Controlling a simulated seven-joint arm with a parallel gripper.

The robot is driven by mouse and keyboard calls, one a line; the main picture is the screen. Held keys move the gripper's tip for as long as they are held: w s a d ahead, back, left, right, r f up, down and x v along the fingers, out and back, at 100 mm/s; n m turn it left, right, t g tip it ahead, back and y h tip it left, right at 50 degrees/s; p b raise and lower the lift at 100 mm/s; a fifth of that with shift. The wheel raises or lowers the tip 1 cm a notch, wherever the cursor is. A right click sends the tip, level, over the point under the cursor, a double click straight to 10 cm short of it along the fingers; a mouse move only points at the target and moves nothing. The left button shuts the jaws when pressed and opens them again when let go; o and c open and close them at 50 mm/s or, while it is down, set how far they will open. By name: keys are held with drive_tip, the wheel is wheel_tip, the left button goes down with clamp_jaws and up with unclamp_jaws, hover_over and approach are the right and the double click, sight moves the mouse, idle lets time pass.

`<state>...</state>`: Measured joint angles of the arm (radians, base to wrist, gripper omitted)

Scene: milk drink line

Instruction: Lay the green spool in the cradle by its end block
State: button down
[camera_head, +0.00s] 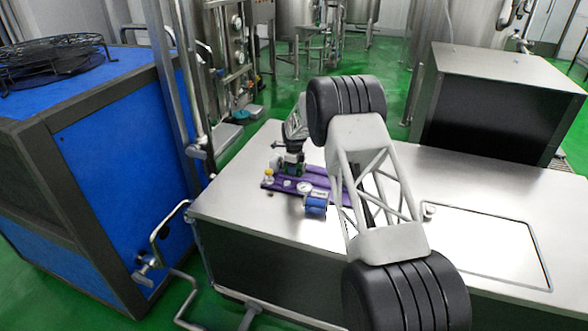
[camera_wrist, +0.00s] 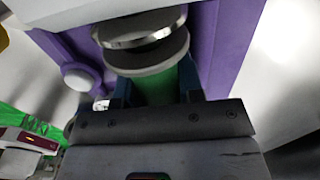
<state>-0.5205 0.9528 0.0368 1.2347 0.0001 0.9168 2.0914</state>
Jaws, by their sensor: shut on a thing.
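In the wrist view my gripper (camera_wrist: 155,92) is shut on the green spool (camera_wrist: 157,87), its dark fingers on either side of the green middle. A pale grey flange (camera_wrist: 150,56) and a shiny metal disc show at the spool's end. In the head view my gripper (camera_head: 292,158) is small and partly hidden at the far left part of the table, over a purple fixture (camera_head: 318,181). The fixture's purple surface also shows behind the spool in the wrist view (camera_wrist: 222,50). I cannot clearly make out the cradle or end block, nor whether the spool touches the fixture.
My arm hides the fixture's right part. The steel table (camera_head: 250,235) is clear in front. A blue cabinet (camera_head: 120,150) stands left.

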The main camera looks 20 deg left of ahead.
drive_tip(key=shift+f, duration=0.1)
drive_tip(key=c, duration=1)
unclamp_jaws()
wheel_tip(320, 180, up, 12)
drive_tip(key=shift+r, duration=0.15)
idle(0.6)
